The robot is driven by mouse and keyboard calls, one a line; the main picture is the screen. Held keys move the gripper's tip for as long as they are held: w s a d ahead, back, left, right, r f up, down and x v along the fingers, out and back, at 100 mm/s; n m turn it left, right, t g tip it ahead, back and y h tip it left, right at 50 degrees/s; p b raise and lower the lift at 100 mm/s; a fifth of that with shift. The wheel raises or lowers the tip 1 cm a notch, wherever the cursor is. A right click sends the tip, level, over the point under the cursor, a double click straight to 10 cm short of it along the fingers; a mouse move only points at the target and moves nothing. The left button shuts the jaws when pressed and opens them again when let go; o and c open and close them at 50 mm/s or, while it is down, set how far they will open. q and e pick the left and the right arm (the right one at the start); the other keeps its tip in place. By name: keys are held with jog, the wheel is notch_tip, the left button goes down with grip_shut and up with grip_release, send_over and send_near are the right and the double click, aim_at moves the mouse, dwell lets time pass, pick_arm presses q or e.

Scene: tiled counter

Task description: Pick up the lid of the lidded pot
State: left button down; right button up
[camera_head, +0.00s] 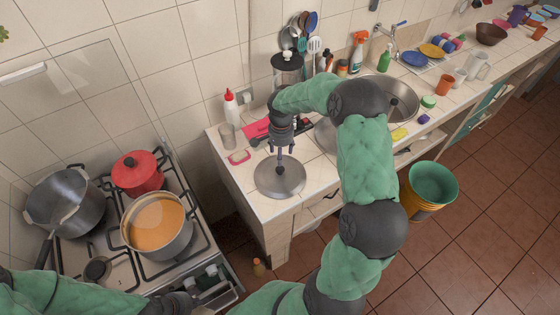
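A round steel lid (292,186) with a dark knob lies on the counter's near left corner. Whether the fingertips touch the knob is too small to tell. A red pot (137,184) with a red lid (126,160) and dark knob stands on the stove. A steel pot (157,243) with orange contents stands in front of it, and a large open grey pot (82,215) stands at the left.
The stove (122,276) fills the lower left, with a gap beside the counter. A glass (227,136), red-capped bottle (231,104) and pink sponge dish (239,157) stand near the lid. The sink (402,101) lies to the right. A yellow-green bucket (431,188) stands on the floor.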

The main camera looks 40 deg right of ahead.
aim_at(280, 169)
jog(key=shift+w+d+f, duration=0.1)
jog(key=shift+d+f, duration=0.05)
jog(key=shift+d, duration=0.1)
jog(key=f, duration=0.4)
jog(key=shift+s+a, duration=0.3)
jog(key=shift+w+d+f, duration=0.1)
jog(key=shift+f, duration=0.2)
jog(key=shift+a+f, duration=0.2)
jog(key=shift+f, duration=0.35)
notch_tip(280, 169, down, 4)
jog(key=shift+f+p, duration=0.1)
jog(key=shift+p, duration=0.2)
jog(key=shift+a, duration=0.1)
grip_shut()
